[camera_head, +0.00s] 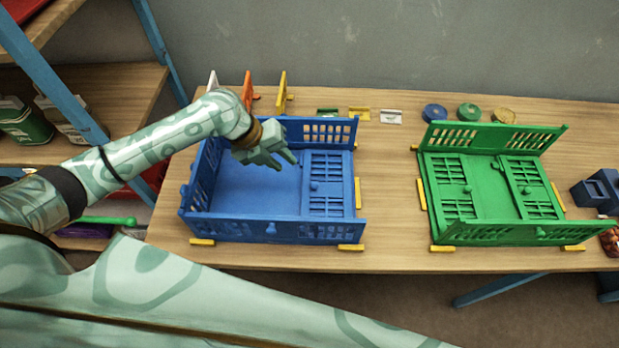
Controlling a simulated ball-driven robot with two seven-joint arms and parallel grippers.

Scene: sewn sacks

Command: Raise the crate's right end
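The blue crate (246,186) stands on the table, left of centre. Its back wall, left end and low front wall are up. Its right end (327,183) lies folded flat inside, over the right part of the floor, with a small knob on it. My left gripper (277,162) is over the blue crate near its back wall, left of the folded right end. Its fingers look spread with nothing between them. A second crate, green (490,190), stands to the right with its back wall up and both ends folded flat. My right gripper is out of view.
Yellow blocks (351,247) sit around both crates. White, orange and yellow upright pieces (248,92) stand behind the blue crate. Small plates and round discs (468,112) lie along the back. A dark blue bin (597,191) is at the right. Bare table (388,190) separates the crates.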

